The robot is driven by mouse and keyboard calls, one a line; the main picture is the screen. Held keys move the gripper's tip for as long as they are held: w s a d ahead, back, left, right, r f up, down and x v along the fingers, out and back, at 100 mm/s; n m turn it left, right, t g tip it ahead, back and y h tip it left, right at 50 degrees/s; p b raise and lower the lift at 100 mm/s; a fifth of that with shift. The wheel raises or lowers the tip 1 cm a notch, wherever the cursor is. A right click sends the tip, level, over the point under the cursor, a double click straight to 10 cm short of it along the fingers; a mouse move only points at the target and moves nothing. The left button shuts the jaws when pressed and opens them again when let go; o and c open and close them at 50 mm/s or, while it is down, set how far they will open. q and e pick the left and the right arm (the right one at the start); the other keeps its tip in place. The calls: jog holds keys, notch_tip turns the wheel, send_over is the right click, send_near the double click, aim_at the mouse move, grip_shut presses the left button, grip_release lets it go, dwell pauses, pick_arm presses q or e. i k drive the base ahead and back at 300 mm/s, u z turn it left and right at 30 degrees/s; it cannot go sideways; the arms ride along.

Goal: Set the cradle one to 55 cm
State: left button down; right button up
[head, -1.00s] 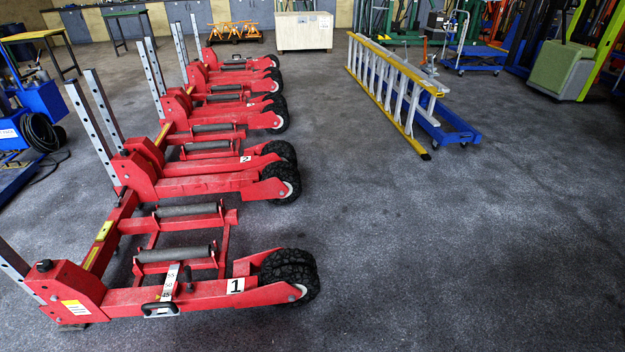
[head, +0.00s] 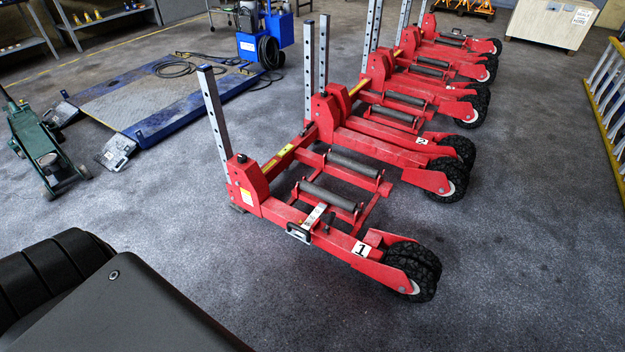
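The nearest red wheel cradle, cradle one (head: 330,238), carries a white label with a black 1 (head: 361,249) on its front arm. It has two grey rollers (head: 327,195), a black double wheel (head: 414,268) at the right end and an upright metal post with holes (head: 213,120) at the left. A short white scale (head: 314,215) with a black-framed handle (head: 298,233) sits across its front arm. The scale's figures are too small to read. Neither of my grippers shows.
More red cradles stand in a row behind, the second marked 2 (head: 421,141). A green trolley jack (head: 45,150) and a blue-edged platform (head: 185,95) stand at the left. Grey floor is free in front and right of cradle one. A dark part of mine fills the lower left.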

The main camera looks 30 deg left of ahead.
aim_at(357, 219)
jog(key=z, duration=1.2)
jog(key=i, duration=1)
jog(key=u, duration=1.75)
